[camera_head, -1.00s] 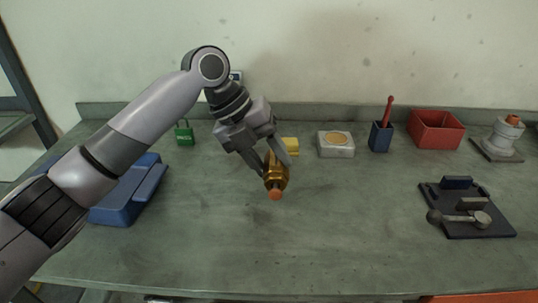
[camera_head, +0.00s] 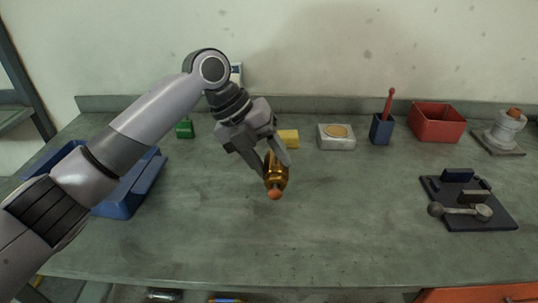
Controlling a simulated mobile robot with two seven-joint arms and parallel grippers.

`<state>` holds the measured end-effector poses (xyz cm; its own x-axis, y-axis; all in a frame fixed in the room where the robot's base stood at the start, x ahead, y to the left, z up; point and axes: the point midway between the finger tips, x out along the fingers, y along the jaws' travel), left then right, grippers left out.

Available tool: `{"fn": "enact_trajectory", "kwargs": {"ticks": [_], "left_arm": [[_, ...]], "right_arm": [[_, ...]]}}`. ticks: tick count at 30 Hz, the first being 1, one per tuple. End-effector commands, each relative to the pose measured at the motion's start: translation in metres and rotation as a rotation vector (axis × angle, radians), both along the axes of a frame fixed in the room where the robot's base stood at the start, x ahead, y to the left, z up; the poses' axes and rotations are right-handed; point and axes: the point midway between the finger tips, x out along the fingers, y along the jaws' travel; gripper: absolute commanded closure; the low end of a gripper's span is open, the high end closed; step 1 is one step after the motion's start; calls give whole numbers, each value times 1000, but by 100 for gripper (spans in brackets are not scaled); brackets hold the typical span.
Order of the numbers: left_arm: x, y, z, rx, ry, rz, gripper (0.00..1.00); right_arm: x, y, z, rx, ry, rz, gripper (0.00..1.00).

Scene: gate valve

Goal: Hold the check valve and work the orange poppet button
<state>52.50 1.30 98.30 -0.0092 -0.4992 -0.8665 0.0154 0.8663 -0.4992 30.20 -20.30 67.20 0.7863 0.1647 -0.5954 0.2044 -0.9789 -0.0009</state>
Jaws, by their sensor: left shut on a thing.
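The brass check valve (camera_head: 276,172) is held above the middle of the bench in the head view. Its orange poppet button (camera_head: 274,194) is at its lower end, facing down and toward me. My left gripper (camera_head: 275,160) is shut on the valve, with a finger on either side of its upper part. The fingers hide part of the valve body. Nothing is touching the orange button. My right gripper is not in view.
A blue tray (camera_head: 143,187) lies at left, partly behind my arm. Along the back are a green padlock (camera_head: 185,130), yellow block (camera_head: 288,138), grey box (camera_head: 337,143), blue holder (camera_head: 381,130) and red bin (camera_head: 437,124). A dark fixture plate (camera_head: 467,215) lies at right. The front middle is clear.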

Motion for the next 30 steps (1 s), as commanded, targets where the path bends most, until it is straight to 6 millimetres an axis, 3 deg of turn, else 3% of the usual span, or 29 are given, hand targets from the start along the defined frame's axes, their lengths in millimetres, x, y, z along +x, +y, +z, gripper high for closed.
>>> {"fn": "enact_trajectory", "kwargs": {"ticks": [30], "left_arm": [[0,0,-19,-3,-2,0,92]], "right_arm": [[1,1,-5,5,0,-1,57]]}}
